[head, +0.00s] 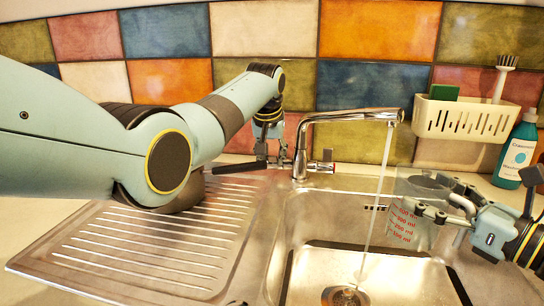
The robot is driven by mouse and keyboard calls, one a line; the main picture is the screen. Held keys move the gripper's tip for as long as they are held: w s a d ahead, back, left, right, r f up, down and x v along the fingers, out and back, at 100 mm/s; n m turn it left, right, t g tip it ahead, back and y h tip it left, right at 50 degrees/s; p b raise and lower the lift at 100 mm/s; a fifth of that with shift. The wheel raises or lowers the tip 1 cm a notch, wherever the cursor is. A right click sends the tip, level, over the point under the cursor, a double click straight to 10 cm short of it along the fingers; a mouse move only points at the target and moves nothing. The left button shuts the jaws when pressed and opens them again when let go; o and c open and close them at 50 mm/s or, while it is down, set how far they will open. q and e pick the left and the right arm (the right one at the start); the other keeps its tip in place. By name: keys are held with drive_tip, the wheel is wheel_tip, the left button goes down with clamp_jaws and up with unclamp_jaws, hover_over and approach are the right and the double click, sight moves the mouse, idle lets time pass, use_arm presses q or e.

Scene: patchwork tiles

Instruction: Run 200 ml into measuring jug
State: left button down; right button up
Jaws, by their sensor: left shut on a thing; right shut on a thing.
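The chrome tap (345,116) stands behind the sink, and a stream of water (376,205) runs from its spout to the sink floor near the drain. My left gripper (274,152) is shut on the tap's left-hand lever (285,161), which is small and partly hidden. The clear measuring jug (405,226), with red ml marks, is upright over the right side of the sink. My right gripper (446,212) is shut on it from the right. The stream falls just left of the jug, outside it. I cannot make out any water in the jug.
The steel sink (283,225) has a drain (344,296) and a ribbed draining board (150,245) on its left. A cream caddy (465,121) with a green sponge (444,92) and brush (502,78) hangs on the tiled wall. A teal soap bottle (517,152) stands at the right.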

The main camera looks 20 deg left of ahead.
use_arm(q)
drive_tip(key=shift+s+f+t, duration=0.25)
drive_tip(key=shift+f+t, duration=0.05)
drive_tip(key=shift+t, duration=0.2)
drive_tip(key=shift+s+d+f+t+y, duration=0.1)
drive_tip(key=shift+s+f+t+y, duration=0.15)
drive_tip(key=shift+t, duration=0.65)
drive_tip(key=c, duration=1.1)
unclamp_jaws()
drive_tip(key=shift+w, duration=0.1)
drive_tip(key=v, duration=1.2)
